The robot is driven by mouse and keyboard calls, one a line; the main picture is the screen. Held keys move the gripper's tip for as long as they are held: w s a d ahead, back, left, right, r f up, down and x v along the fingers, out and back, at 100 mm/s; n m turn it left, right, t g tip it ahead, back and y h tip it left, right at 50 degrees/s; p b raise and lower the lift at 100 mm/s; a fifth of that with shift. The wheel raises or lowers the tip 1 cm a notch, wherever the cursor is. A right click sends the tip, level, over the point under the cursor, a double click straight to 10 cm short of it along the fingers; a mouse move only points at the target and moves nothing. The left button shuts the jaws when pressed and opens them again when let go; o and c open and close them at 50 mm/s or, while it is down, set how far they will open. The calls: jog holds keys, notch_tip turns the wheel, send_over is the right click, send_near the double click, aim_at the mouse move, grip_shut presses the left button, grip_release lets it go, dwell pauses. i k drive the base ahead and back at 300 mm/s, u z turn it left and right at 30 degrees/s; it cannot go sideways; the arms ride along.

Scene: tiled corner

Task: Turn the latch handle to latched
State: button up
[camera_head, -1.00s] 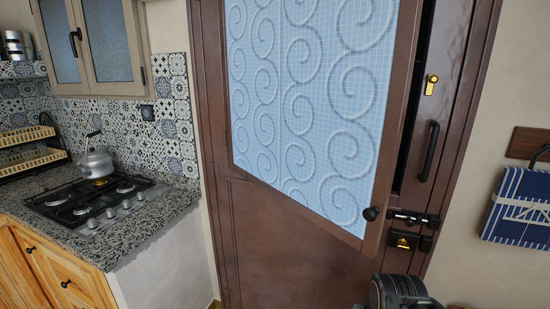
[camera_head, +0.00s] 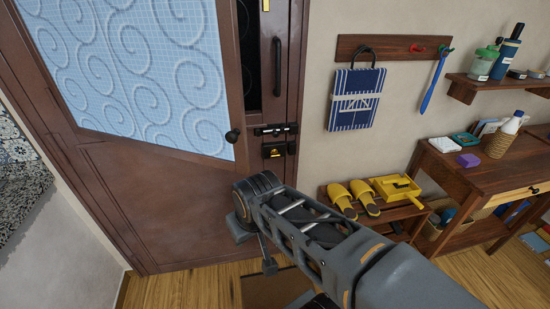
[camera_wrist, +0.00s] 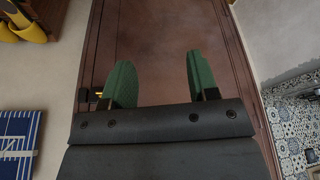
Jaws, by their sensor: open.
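The latch (camera_head: 275,130) is a dark sliding bolt on the brown door's right side, with a dark, brass-faced lock (camera_head: 275,152) just below it. The hinged blue-glazed panel (camera_head: 140,70) stands ajar beside it and has a round black knob (camera_head: 232,136) near its lower corner. Whether the latch is engaged is too small to tell. My gripper (camera_wrist: 160,75) is open and empty in the wrist view, its two green fingers apart in front of the brown door. A dark fitting with a brass part (camera_wrist: 92,97) shows beside the left finger, partly hidden by it.
A black pull handle (camera_head: 277,66) is above the latch. A low shoe bench (camera_head: 385,215) with yellow slippers and a wooden desk (camera_head: 480,180) stand right. My arm crosses the lower middle.

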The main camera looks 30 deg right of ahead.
aim_at(274, 154)
jog(key=z, duration=2.2)
jog(key=k, duration=0.45)
jog(key=u, duration=1.4)
jog(key=i, duration=0.5)
jog(key=u, duration=0.1)
